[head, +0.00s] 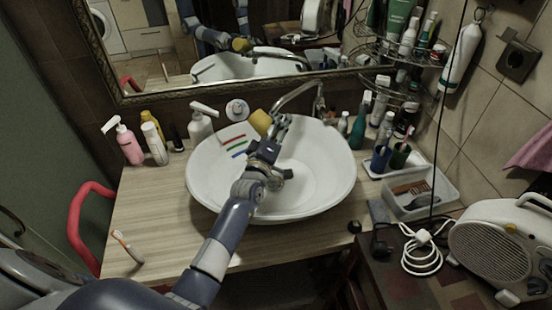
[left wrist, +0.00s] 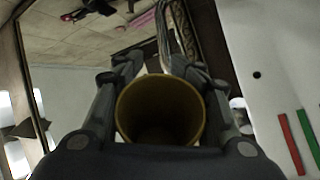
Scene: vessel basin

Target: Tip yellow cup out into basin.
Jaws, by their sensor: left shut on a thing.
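The yellow cup (head: 260,121) is between the fingers of my left gripper (head: 272,132), above the back part of the white basin (head: 325,180). In the left wrist view my left gripper (left wrist: 158,95) is shut on the yellow cup (left wrist: 124,112), one finger on each side. The cup's round mouth faces that camera and its inside is dark, so I cannot tell whether anything is in it. The cup looks tilted in the head view. The basin also shows at the right of the left wrist view (left wrist: 255,40). My right gripper is not in view.
The faucet (head: 292,98) rises behind the basin, close to the cup. Bottles and a pink pump dispenser (head: 130,145) stand at left. A clear tray (head: 420,205) and several bottles stand at right. A framed mirror is behind. The wooden counter (head: 150,215) is mostly free at front left.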

